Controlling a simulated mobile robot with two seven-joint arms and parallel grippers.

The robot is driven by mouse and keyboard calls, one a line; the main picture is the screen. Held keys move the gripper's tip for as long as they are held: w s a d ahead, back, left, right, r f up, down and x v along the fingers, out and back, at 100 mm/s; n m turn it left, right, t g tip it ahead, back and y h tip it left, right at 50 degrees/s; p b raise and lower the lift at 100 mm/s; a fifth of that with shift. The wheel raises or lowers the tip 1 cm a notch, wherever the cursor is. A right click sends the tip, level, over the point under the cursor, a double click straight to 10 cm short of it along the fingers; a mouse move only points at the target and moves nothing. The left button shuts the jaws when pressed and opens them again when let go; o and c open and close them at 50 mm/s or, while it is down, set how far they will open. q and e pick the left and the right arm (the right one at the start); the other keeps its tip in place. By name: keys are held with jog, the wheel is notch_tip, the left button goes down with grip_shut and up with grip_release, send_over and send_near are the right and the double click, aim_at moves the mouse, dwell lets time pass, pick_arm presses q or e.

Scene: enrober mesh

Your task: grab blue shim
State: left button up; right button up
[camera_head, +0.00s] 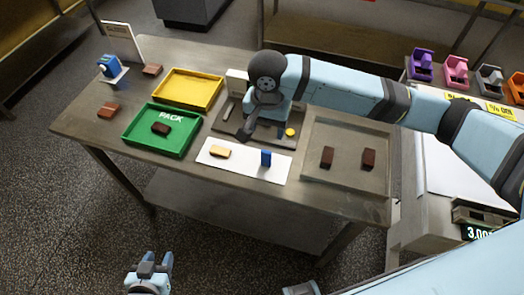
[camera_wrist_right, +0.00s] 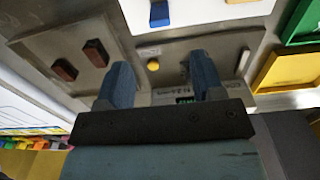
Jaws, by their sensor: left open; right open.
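The blue shim (camera_head: 266,158) is a small upright blue block on the right part of a white mat (camera_head: 240,171). In the right wrist view the blue shim (camera_wrist_right: 159,13) shows at the top edge, beyond my fingertips. My right gripper (camera_head: 250,122) is over the fixture plate behind the mat, apart from the shim, and its fingers are partly hidden by the wrist. In its own view the right gripper (camera_wrist_right: 162,78) is open with nothing between its fingers. My left gripper (camera_head: 149,266) is open and empty, low in front of the table.
A tan block (camera_head: 220,151) lies on the same mat. A grey tray (camera_head: 345,183) with two brown blocks is to the right. A green tray (camera_head: 135,146) and a yellow tray (camera_head: 216,94) are to the left. A yellow knob (camera_head: 290,132) is on the fixture plate.

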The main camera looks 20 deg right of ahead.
aim_at(267, 151)
notch_tip(267, 151, down, 6)
jog(key=shift+s+d+f, duration=0.1)
jog(key=shift+s+f, duration=0.05)
jog(key=shift+f, duration=3.25)
jog(key=c, duration=1)
